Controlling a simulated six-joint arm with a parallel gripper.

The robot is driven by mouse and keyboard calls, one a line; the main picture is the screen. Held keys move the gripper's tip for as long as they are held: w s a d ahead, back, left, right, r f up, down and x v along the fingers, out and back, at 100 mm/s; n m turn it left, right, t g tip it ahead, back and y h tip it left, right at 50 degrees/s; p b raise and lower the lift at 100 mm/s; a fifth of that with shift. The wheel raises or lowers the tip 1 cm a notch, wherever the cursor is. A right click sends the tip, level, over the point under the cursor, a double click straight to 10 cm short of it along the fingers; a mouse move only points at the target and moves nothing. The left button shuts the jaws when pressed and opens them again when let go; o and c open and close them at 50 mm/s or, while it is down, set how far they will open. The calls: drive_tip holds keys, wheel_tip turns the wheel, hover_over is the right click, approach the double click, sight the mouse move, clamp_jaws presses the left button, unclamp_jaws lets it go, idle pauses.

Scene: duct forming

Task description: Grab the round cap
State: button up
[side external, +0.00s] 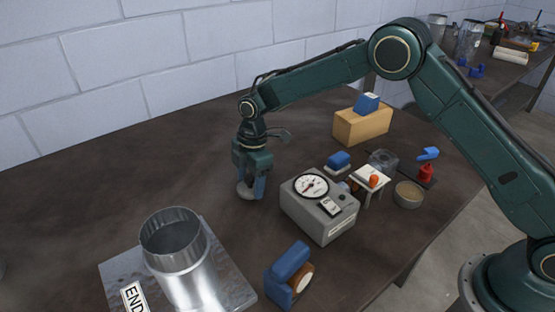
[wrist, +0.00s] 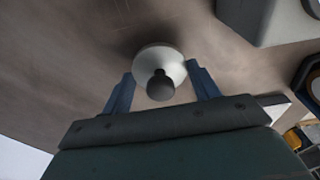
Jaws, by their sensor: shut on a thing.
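The round cap (wrist: 155,56) is a pale grey disc with a darker short knob at its middle, seen in the wrist view between the two blue fingers. My gripper (wrist: 160,74) is shut on it, one finger on each side. In the side view my gripper (side external: 252,188) points down low over the table, left of the grey gauge box. The cap (side external: 243,190) shows there as a pale edge, partly hidden by the fingers. I cannot tell whether it touches the table.
The gauge box (side external: 318,215) stands close on the right. An open metal duct (side external: 180,262) stands on a metal plate at the front left. A blue-handled tool (side external: 288,270) lies in front. A wooden block (side external: 361,127) stands behind. The table's left side is clear.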

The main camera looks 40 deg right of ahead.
sight(250, 176)
wheel_tip(250, 176, up, 18)
idle(0.5)
drive_tip(key=shift+d+f, duration=0.1)
idle(0.4)
